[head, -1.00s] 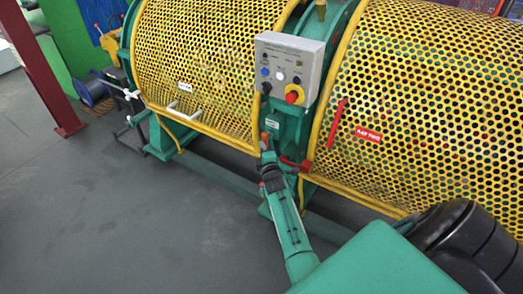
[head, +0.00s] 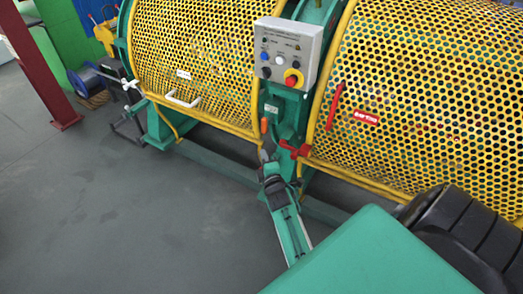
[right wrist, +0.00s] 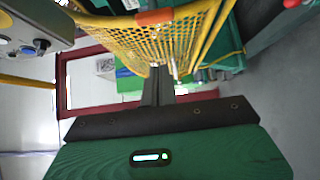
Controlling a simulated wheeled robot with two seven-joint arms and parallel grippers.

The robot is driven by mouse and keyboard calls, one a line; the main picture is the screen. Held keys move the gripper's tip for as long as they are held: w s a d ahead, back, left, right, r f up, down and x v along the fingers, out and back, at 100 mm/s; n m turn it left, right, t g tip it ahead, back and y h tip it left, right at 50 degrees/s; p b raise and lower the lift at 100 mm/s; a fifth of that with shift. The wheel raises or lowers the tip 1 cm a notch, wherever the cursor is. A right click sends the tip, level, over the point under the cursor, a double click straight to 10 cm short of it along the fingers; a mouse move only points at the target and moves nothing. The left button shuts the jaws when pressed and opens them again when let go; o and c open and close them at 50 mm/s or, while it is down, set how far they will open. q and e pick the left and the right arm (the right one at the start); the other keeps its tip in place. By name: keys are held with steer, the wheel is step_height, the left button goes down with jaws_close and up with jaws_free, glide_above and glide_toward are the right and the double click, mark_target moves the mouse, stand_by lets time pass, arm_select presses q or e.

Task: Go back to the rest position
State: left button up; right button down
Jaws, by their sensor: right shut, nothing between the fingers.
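My right gripper (head: 264,157) is in the middle of the head view, in front of the green post between the two yellow mesh guards. Its fingers are shut and empty, pointing up toward the machine. In the right wrist view the closed dark fingers (right wrist: 157,85) stand in front of a yellow mesh guard, with nothing between them. An orange handle (head: 264,126) on the machine is just above the fingertips, with a small gap in the picture. My left gripper is not in view.
A grey control box (head: 287,55) with buttons and a red-yellow knob is above the gripper. A red lever (head: 294,149) sits close to its right. Yellow mesh guards (head: 195,65) fill both sides. Open grey floor (head: 110,215) lies at left. A dark red post (head: 45,70) stands far left.

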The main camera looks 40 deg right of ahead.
steer(key=s+a+f+m+g+y+p, duration=0.25)
steer(key=s+a+f, duration=0.3)
steer(key=f, duration=0.45)
steer(key=s+a+f+m+g+y+p, duration=0.1)
steer(key=s+a+f+g+p, duration=0.2)
steer(key=s+f, duration=0.45)
steer(key=s+a+f+m+g+y+p, duration=0.15)
steer(key=s+a+f, duration=0.35)
steer(key=f, duration=0.7)
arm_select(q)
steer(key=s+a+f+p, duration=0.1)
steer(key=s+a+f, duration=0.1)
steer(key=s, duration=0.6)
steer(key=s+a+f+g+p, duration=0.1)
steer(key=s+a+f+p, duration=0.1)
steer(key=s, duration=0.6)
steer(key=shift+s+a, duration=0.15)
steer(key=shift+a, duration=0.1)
arm_select(e)
steer(key=s+a+f+m+g+y, duration=0.1)
steer(key=s+f+m+g, duration=0.2)
steer(key=s, duration=1.4)
steer(key=s+a+f+m+g, duration=0.1)
steer(key=s+f+m+g, duration=0.2)
steer(key=s, duration=1.3)
step_height(320, 180, down, 5)
steer(key=g, duration=0.2)
steer(key=shift+s+a+g+y, duration=0.3)
steer(key=shift+s+a+y, duration=0.05)
steer(key=shift+s+y, duration=0.05)
